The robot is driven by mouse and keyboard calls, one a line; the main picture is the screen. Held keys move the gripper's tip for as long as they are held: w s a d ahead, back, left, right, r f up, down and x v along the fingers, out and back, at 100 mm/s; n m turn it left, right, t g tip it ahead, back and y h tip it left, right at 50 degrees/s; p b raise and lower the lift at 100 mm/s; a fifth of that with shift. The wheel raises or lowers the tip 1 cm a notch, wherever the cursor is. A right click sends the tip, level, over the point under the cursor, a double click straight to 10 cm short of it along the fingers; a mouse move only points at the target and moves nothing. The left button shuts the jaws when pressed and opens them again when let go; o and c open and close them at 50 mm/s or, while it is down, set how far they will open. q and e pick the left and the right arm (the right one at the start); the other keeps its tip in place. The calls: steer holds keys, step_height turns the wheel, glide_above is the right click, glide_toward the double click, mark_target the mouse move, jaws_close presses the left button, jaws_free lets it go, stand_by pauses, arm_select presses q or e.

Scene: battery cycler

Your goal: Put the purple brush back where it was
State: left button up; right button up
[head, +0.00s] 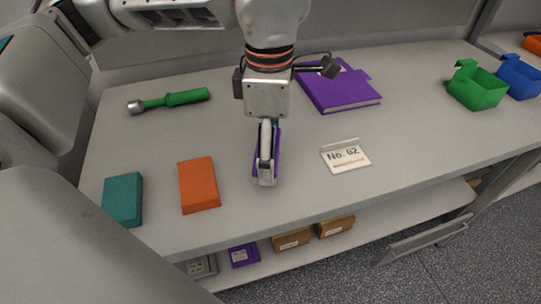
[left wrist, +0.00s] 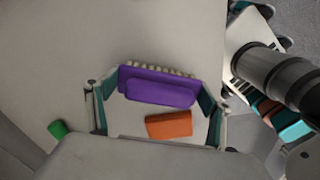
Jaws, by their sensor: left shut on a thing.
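The purple brush (left wrist: 160,88) is between the two fingers of my left gripper (left wrist: 155,112) in the left wrist view, with its pale bristles along the upper edge. In the head view, my left gripper (head: 266,180) points down over the middle of the grey table, and slim purple parts of the brush (head: 256,166) show on either side of it. The gripper is shut on the brush. I cannot tell whether the brush touches the table. My right gripper is not in view.
An orange block (head: 199,185) and a teal block (head: 123,200) lie to the left. A green-handled tool (head: 170,101) lies behind them. A purple book (head: 338,90), a "No. 62" card (head: 346,157) and a green bin (head: 477,88) are to the right. Bare table surrounds the gripper.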

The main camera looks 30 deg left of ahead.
arm_select(q)
step_height(320, 180, down, 3)
steer(key=shift+r, duration=0.15)
steer(key=o, duration=1.1)
